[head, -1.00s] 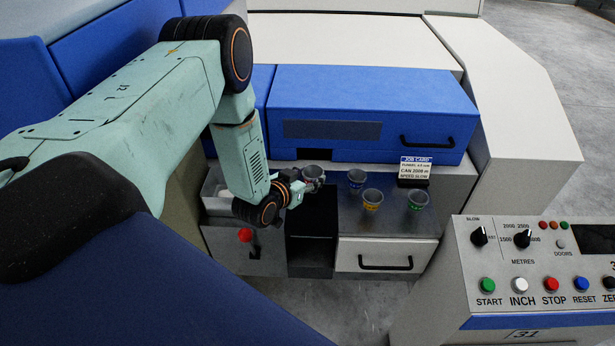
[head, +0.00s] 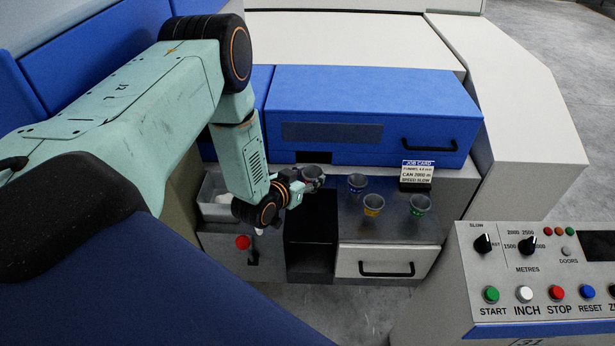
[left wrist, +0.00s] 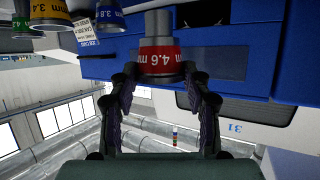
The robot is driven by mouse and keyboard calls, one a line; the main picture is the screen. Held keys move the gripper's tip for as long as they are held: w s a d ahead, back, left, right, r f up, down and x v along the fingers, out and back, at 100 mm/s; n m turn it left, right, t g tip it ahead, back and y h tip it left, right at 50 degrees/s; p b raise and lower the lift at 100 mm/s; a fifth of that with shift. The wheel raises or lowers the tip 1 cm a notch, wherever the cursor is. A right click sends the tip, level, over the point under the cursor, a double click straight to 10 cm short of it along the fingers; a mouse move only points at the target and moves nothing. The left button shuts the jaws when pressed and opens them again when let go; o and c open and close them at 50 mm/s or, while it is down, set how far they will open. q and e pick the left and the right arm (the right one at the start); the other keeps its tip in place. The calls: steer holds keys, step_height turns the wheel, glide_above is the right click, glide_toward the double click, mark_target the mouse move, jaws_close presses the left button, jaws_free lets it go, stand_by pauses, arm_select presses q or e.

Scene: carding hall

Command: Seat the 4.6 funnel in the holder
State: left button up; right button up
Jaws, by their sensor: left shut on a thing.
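My left gripper (head: 306,184) is shut on the 4.6 funnel (head: 311,172), a grey funnel with a red band. In the left wrist view the funnel (left wrist: 161,57) shows its "4.6 mm" label between the two fingers (left wrist: 163,75); that view is upside down, so the narrow end points down. In the head view the funnel is above the back of the dark recess (head: 310,229), left of the other funnels. I cannot make out the holder for certain; the gripper and funnel cover part of that area. My right gripper is not in view.
Three other funnels stand on the metal top: blue-banded (head: 357,184), yellow-banded (head: 373,205) and green-banded (head: 419,205). A job card (head: 417,172) stands behind them. A blue cover (head: 375,105) rises behind. A pale bin (head: 215,196) is at left, a control console (head: 540,275) at right.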

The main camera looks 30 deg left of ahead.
arm_select(q)
steer(key=shift+s+d+f+b, duration=0.15)
steer(key=shift+s+f+b, duration=0.15)
steer(key=shift+f+b, duration=0.1)
steer(key=shift+w+f+b, duration=0.15)
steer(key=shift+f+b, duration=0.2)
steer(key=shift+f, duration=0.2)
steer(key=shift+w+f+b, duration=0.15)
steer(key=shift+f+b, duration=0.15)
steer(key=shift+f, duration=0.2)
steer(key=shift+s+f+b, duration=0.25)
steer(key=shift+f+b, duration=0.45)
steer(key=shift+b, duration=0.05)
steer(key=shift+w+f+b, duration=0.2)
steer(key=shift+f+b, duration=0.5)
steer(key=shift+f, duration=0.3)
steer(key=shift+s+f+b, duration=0.15)
steer(key=shift+f+b, duration=0.55)
steer(key=shift+b, duration=0.05)
steer(key=shift+f+b, duration=0.7)
steer(key=shift+f, duration=0.15)
